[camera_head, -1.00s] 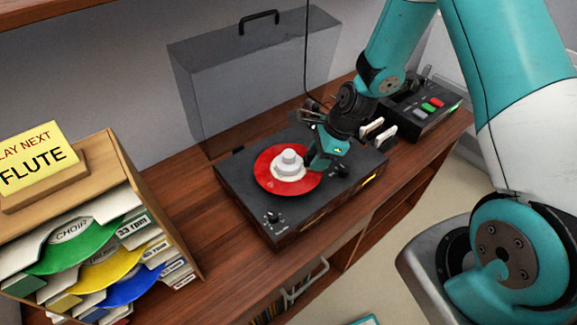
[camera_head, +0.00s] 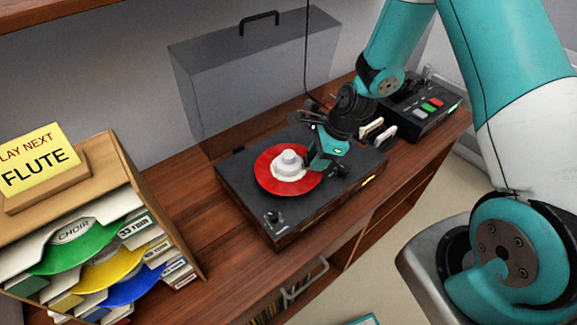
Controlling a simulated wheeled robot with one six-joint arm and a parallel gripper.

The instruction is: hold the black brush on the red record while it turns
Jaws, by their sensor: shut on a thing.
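The red record (camera_head: 266,172) lies on the black turntable (camera_head: 236,186), with a pale grey weight or adapter (camera_head: 288,162) on its white centre label. I cannot tell from the picture whether the record is turning. My gripper (camera_head: 318,164) reaches down at the record's right edge, its teal body leaning over the rim. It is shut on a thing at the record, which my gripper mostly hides. The black brush itself cannot be made out, nor whether it touches the record.
A raised dark clear lid (camera_head: 215,90) stands behind the turntable. A black box with coloured buttons (camera_head: 425,108) is at right. Bare wooden top lies between rack and turntable.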

